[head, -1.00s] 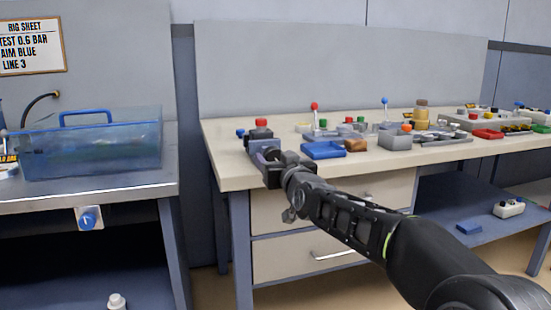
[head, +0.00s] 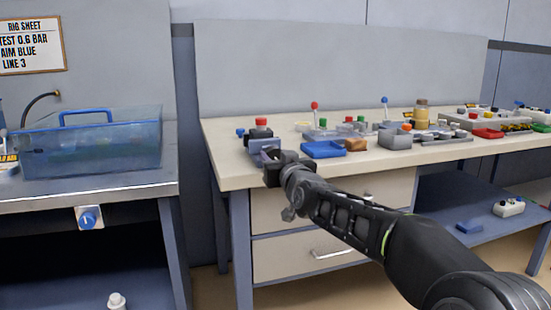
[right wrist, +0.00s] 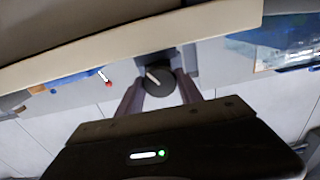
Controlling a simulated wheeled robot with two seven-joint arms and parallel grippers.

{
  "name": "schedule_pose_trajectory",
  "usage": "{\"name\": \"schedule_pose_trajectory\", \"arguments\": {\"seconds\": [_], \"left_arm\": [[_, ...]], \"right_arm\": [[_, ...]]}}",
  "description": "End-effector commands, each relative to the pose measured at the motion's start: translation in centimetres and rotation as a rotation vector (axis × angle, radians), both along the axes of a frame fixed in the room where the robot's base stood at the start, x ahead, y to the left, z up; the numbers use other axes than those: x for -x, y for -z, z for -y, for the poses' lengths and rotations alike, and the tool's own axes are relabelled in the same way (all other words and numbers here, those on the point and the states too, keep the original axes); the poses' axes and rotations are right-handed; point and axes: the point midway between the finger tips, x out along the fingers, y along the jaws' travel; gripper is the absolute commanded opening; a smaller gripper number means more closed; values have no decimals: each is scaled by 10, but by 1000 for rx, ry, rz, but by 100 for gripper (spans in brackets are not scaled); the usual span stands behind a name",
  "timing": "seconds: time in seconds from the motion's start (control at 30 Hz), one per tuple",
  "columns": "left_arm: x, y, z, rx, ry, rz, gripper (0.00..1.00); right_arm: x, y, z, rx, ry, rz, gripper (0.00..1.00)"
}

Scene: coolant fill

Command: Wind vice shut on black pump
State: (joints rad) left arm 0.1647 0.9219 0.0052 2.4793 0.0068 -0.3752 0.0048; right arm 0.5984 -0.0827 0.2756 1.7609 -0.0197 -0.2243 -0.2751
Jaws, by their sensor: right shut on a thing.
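The black pump (head: 259,133) with a red cap stands at the vice near the left front corner of the workbench. The grey-violet vice (head: 262,146) is partly hidden behind my right gripper (head: 275,163). In the right wrist view, the two fingers of my right gripper (right wrist: 159,78) are on either side of a dark round knob with a white mark (right wrist: 158,90), apparently the vice's winding knob, and are shut on it. The gap between the vice jaws and the pump is too small to tell. My left gripper is not in view.
A blue tray (head: 323,150) and a brown item (head: 356,145) lie right of the vice. Several small parts and levers stand behind them on the workbench (head: 225,168). A clear blue tank (head: 90,148) stands on the separate left table.

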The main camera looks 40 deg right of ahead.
Motion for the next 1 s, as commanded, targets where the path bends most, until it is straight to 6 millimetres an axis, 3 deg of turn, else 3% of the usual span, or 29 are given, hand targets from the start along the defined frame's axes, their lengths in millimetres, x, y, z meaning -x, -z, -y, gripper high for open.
{"name": "schedule_pose_trajectory", "arguments": {"seconds": [0.53, 0.57, 0.8, 1.0], "left_arm": [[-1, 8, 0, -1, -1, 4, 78], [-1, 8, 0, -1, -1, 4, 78], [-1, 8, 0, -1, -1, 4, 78], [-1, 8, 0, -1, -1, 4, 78]], "right_arm": [[0, 1, 0, -117, 0, 39, 2], [0, 1, 0, -117, 0, 39, 44], [0, 1, 0, -116, 0, 39, 64], [0, 0, 0, -116, 0, 39, 65]]}}
